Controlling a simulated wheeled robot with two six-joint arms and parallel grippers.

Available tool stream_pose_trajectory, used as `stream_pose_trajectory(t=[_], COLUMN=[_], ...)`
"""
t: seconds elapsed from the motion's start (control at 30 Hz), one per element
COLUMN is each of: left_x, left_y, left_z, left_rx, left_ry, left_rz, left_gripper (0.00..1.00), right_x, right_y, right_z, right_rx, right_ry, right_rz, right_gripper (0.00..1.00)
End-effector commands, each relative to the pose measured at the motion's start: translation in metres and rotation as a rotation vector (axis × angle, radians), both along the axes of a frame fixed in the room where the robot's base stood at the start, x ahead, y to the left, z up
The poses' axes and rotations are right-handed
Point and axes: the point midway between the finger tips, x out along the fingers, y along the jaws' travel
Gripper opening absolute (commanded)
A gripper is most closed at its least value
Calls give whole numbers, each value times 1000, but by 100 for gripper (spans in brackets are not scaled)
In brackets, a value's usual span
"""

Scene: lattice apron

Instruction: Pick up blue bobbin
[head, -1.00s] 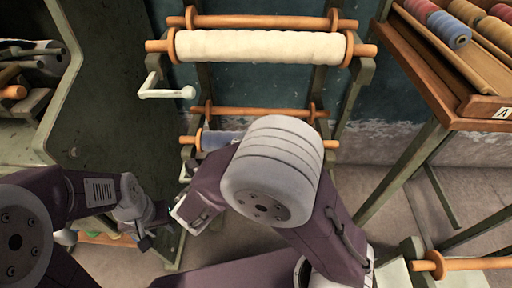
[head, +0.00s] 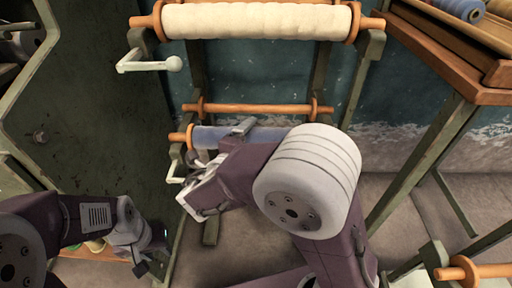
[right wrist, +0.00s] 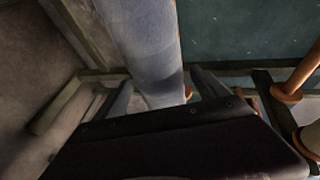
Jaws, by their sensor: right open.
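A blue bobbin (head: 463,10) lies on the slatted rack at the upper right in the head view, partly cut by the frame edge. My right gripper (head: 215,165) is far from it, low at the loom, beside the pale blue roll (head: 268,136) on the lower bar. In the right wrist view, the open fingers (right wrist: 160,92) point towards this blue roll (right wrist: 142,40), which passes between them; contact cannot be told. My right arm hides part of the roll in the head view. My left gripper (head: 152,258) hangs low at the left, apart from both; its jaw opening is unclear.
The loom's cream roll (head: 258,21) with a white crank (head: 150,64) sits above. A bare wooden bar (head: 258,109) crosses below it. A green panel (head: 95,110) stands at the left. Wooden rack legs (head: 420,160) stand at the right, with open floor below.

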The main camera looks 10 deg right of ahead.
Motion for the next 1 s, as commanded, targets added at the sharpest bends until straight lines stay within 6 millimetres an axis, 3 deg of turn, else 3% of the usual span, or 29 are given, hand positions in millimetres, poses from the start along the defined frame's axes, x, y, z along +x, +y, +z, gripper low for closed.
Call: stream_pose_trajectory(t=[0.07, 0.33, 0.6, 0.63, 1.0], left_x=[0, 0, 0, 0, 0], left_y=[0, 0, 0, 0, 0], left_z=[-10, -8, -8, -8, 1], left_rx=[0, 0, 0, 0, 0], left_ry=[0, -1, -1, -1, -1], left_rz=[0, 0, 0, 0, 0], left_gripper=[36, 36, 36, 36, 36], right_x=[7, 10, 10, 10, 10], right_y=[-6, -7, -7, -7, -7], right_z=[-6, -2, -2, -2, 7], right_rx=[0, -1, -1, -1, -1], right_ry=[0, 0, 0, 0, -2], right_rz=[-2, 1, 1, 1, 1], right_gripper=[83, 80, 5, 0, 0])
